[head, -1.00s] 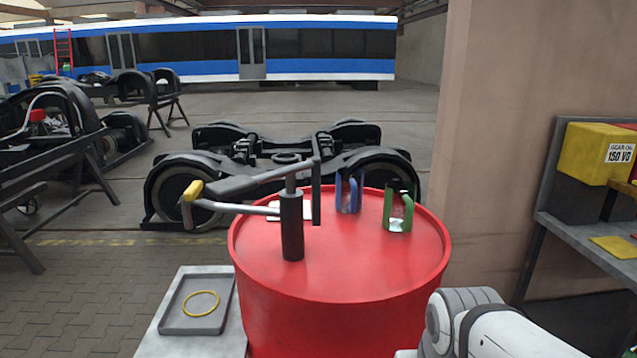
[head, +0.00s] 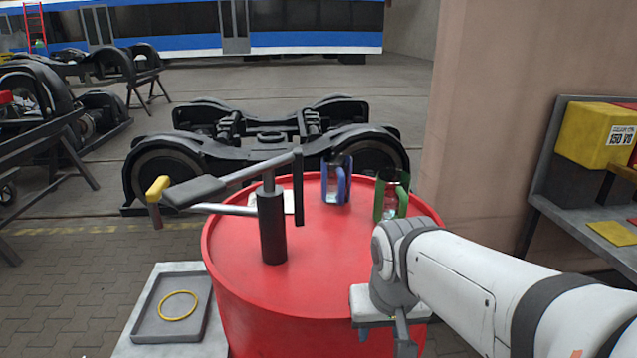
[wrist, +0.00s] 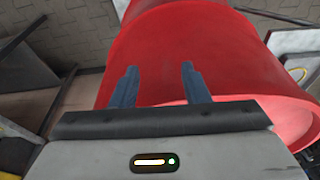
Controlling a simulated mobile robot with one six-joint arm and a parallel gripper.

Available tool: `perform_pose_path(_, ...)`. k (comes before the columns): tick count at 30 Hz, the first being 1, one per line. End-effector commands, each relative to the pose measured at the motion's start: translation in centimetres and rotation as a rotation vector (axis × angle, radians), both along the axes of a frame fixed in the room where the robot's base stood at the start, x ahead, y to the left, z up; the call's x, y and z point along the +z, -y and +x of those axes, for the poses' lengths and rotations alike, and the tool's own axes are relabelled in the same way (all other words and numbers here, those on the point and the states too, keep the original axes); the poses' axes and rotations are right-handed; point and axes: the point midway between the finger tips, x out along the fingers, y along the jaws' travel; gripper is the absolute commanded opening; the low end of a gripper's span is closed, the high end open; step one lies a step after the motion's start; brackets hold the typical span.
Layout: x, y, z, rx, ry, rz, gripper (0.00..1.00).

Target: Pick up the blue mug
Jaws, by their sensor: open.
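The blue mug (head: 337,182) stands upright on the top of a red drum, toward its far side, with its blue handle facing the camera. It is not in the wrist view. A green mug (head: 390,197) stands to its right, a short way nearer, partly behind my arm. My gripper (wrist: 159,68) is open and empty in the wrist view, its two dark fingers apart over the red drum's side. In the head view it is low at the drum's right front, mostly hidden by my wrist, well short of the blue mug.
The red drum (head: 240,243) carries a dark upright post (head: 272,227) with a crank-like arm and yellow grip left of the mugs. A grey tray with a yellow ring (head: 178,305) lies at lower left. A bench with a yellow box (head: 595,137) stands right, beside a wall.

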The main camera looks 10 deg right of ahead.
Motion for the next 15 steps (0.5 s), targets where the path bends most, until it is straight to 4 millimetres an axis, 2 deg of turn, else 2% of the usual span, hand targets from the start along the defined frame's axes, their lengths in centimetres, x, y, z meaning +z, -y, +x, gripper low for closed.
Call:
perform_pose_path(1, 1.9, -0.2, 1.9, -0.013, 0.000, -0.003, 0.42)
perform_pose_path(6, 6.9, -0.3, 9.3, -0.114, 0.011, -0.018, 0.42)
perform_pose_path(10, 9.6, -0.5, 15.4, -0.200, 0.028, -0.029, 0.42)
perform_pose_path(15, 11.6, -1.1, 23.3, -0.322, 0.063, -0.043, 0.42)
